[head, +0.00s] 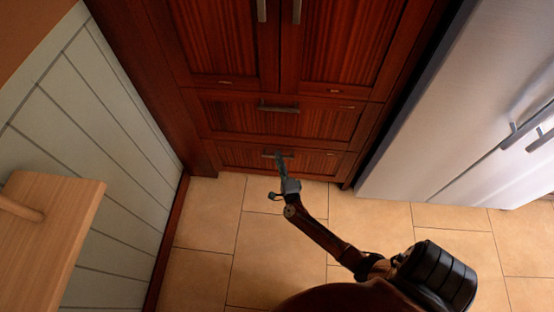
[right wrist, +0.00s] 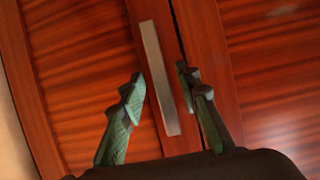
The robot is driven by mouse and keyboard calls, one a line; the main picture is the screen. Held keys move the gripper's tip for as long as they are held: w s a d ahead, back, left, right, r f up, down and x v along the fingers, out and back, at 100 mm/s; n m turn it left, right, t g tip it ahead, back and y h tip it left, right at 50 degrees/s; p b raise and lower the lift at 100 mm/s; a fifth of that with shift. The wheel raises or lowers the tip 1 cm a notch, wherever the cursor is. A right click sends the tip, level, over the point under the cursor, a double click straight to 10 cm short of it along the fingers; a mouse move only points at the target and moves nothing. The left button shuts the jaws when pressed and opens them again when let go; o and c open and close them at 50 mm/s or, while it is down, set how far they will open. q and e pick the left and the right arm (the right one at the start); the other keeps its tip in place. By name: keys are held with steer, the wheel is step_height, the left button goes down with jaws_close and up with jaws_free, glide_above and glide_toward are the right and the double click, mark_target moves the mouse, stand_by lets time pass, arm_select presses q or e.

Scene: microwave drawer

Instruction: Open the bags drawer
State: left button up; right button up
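A dark red wooden cabinet has two drawers under its doors. The upper drawer (head: 235,116) and the lower drawer (head: 235,157) both look shut. The upper drawer has a metal bar handle (head: 279,108). Small labels sit on the fronts, too small to read, so I cannot tell which is the bags drawer. My right gripper (head: 282,160) is at the lower drawer's handle and partly covers it. In the right wrist view, my right gripper (right wrist: 160,81) is open, with a grey bar handle (right wrist: 159,78) between its fingers in the picture. I cannot tell whether they touch. My left gripper is not in view.
A silver fridge (head: 430,100) stands right of the cabinet. A white panelled wall (head: 90,130) closes off the left, with a light wooden piece (head: 60,215) in front of it. The tiled floor (head: 210,225) before the drawers is clear apart from my arm.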

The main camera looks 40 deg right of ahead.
jaws_close()
stand_by(0.4)
stand_by(0.4)
